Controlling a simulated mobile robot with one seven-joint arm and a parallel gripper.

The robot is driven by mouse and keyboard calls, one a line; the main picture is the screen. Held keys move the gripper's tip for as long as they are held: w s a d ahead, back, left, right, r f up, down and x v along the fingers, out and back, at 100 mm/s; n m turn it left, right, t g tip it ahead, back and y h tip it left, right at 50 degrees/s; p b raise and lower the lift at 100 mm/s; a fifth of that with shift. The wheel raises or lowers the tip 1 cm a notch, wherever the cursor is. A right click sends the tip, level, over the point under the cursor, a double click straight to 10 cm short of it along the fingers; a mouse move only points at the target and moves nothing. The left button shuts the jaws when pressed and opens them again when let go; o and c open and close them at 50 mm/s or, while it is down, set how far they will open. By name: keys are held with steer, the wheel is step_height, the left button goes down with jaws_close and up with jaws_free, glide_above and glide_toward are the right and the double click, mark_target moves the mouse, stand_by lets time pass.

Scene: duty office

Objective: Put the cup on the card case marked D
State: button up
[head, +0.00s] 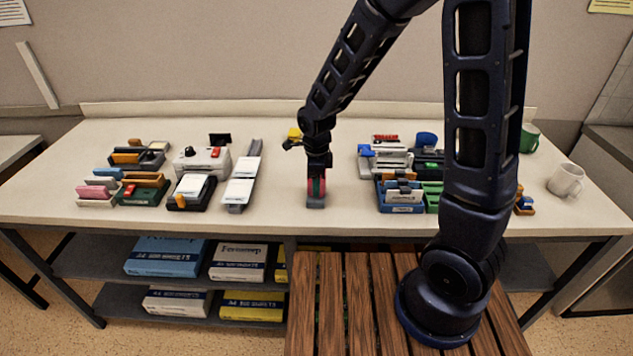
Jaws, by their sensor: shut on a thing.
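My gripper (318,176) points down over the middle of the table and is shut on a red thing with a green stripe (316,187). I cannot tell whether this is a cup. A small grey block (316,203) shows directly under it; whether they touch is unclear. Other cups stand to the right: a white mug (565,181), a green mug (529,138) partly behind my arm, and a small blue cup (426,139) at the back of the right group. No letter D is readable, so I cannot tell which thing is the marked card case.
Several desk items crowd the left, including a white boxy device (202,160) and a long grey-white item (242,180). Right of my gripper are a blue tray (402,208) and green tray (432,203). The tabletop (275,210) around my gripper is mostly clear.

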steer(key=shift+f, duration=0.1)
steer(key=o, duration=1)
steer(key=shift+c, duration=0.2)
step_height(320, 180, up, 12)
steer(key=shift+r, duration=0.2)
steer(key=s+d+r+n+t, duration=0.15)
steer(key=d+r+n, duration=0.4)
steer(key=d, duration=0.55)
steer(key=s+d+r+n+t, duration=0.15)
steer(key=d+r+n, duration=0.4)
steer(key=d, duration=0.65)
steer(key=s+d+r+n+t, duration=0.1)
steer(key=s+d+r+n, duration=0.1)
steer(key=s+d+n, duration=0.3)
steer(key=shift+s+d+n+t, duration=0.2)
steer(key=shift+d+n+t, duration=0.1)
steer(key=shift+d+n, duration=0.7)
